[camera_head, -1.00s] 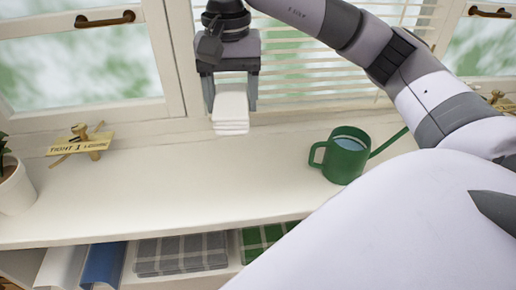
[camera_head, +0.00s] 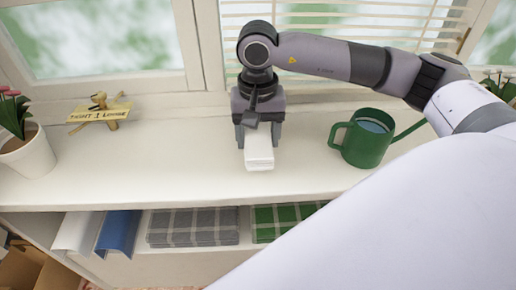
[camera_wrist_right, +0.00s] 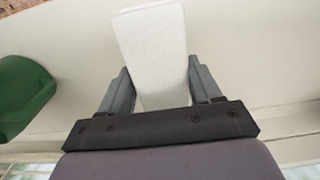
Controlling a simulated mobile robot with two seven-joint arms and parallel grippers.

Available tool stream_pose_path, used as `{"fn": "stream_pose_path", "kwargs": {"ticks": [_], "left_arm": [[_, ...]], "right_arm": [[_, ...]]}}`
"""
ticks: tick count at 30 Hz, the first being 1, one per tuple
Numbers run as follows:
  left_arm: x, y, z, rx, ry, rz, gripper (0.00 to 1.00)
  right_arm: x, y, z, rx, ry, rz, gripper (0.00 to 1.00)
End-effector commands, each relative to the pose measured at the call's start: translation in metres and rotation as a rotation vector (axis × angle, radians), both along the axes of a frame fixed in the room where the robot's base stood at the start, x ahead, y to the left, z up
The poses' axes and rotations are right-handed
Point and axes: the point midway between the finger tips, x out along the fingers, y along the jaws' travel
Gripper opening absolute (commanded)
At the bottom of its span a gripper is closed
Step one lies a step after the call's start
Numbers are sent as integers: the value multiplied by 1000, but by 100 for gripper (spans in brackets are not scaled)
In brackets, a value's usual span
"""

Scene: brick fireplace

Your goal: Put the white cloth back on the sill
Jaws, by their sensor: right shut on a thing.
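The white cloth (camera_head: 259,153) is a folded stack between the fingers of my right gripper (camera_head: 259,140). The gripper is shut on it, and the cloth is at or just above the white sill (camera_head: 200,165); I cannot tell whether it touches. In the right wrist view the cloth (camera_wrist_right: 153,50) sticks out past the fingertips of the gripper (camera_wrist_right: 155,85), with a finger on each side. My left gripper is in neither view.
A green watering can (camera_head: 366,142) stands right of the cloth. A small wooden sign (camera_head: 99,114) and a flower pot (camera_head: 28,155) stand to the left. Below is a shelf with grey checked cloth (camera_head: 194,226), green checked cloth (camera_head: 284,219) and a blue item (camera_head: 119,232). The sill is clear around the gripper.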

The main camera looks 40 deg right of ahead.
Motion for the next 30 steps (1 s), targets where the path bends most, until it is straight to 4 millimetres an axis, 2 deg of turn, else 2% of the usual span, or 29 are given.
{"fn": "stream_pose_path", "kwargs": {"ticks": [9, 21, 22, 24, 30], "left_arm": [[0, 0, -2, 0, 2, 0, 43], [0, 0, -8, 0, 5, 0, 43], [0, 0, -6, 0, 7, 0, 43], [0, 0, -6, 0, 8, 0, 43], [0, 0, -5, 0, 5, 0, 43]], "right_arm": [[-1, 0, -40, -2, 3, 0, 35], [0, 0, -48, -1, 1, 0, 35], [0, 0, -46, -1, 1, 0, 73], [0, 0, -45, -1, 1, 0, 89], [0, 0, -45, -1, 1, 0, 89]]}}
